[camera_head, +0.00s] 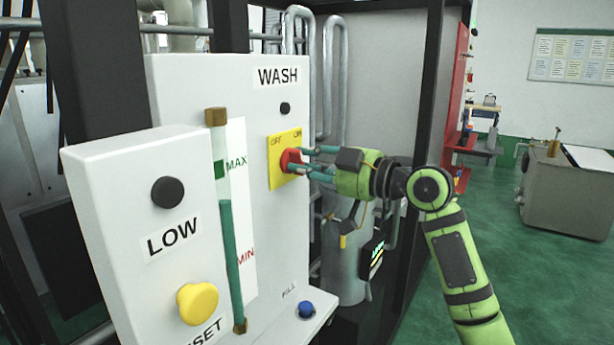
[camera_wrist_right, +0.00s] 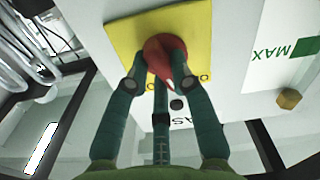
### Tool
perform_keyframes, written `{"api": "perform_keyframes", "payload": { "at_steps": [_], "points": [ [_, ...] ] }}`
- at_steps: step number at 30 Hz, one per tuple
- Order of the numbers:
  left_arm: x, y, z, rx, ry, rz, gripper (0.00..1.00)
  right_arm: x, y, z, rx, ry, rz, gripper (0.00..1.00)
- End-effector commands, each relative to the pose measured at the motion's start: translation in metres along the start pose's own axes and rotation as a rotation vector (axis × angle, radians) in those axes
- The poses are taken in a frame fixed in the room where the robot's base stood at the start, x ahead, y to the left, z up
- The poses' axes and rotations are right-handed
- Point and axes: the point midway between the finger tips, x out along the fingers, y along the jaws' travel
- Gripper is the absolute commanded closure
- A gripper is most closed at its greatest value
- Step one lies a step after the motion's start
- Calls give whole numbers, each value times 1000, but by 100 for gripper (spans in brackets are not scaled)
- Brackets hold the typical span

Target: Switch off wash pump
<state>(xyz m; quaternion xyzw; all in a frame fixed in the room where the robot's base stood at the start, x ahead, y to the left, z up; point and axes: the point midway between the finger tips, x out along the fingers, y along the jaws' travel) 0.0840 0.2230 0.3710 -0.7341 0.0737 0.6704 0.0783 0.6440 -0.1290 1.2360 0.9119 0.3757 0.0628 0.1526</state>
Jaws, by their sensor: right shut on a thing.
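The wash pump switch is a red knob (camera_head: 291,161) on a yellow plate (camera_head: 279,178) marked OFF and ON, under the WASH label (camera_head: 278,75) on the white panel. My right gripper (camera_head: 309,161) reaches it from the right, its teal fingers shut on the knob. In the right wrist view the red knob (camera_wrist_right: 165,58) sits between the fingertips of the right gripper (camera_wrist_right: 160,75), in front of the yellow plate (camera_wrist_right: 195,30). The fingers cover part of the knob and the plate's lettering, so the exact switch position is hard to read. My left gripper is not in view.
A black round part (camera_head: 285,108) sits above the plate. The nearer white box carries a LOW label (camera_head: 173,239), a yellow button (camera_head: 197,302) and a level tube (camera_head: 226,220). A blue button (camera_head: 306,309) is below. A dark frame post (camera_head: 413,150) stands behind my right arm.

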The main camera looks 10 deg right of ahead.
Motion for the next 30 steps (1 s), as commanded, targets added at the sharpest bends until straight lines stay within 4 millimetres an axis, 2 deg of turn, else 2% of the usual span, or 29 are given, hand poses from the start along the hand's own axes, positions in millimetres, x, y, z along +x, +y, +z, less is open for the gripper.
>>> {"api": "perform_keyframes", "payload": {
  "at_steps": [3, 12, 28, 29, 30],
  "points": [
    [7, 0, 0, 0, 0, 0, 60, 0, 0, 2, -74, -1, 1, 100],
    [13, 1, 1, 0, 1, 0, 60, 0, 0, 0, -184, -1, 0, 100],
    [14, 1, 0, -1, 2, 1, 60, 0, 0, -2, -210, 0, 1, 100],
    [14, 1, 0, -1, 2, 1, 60, 0, 0, -2, -210, 0, 1, 72],
    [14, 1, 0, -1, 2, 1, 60, 0, 0, -2, -210, 1, 1, 56]
  ]
}}
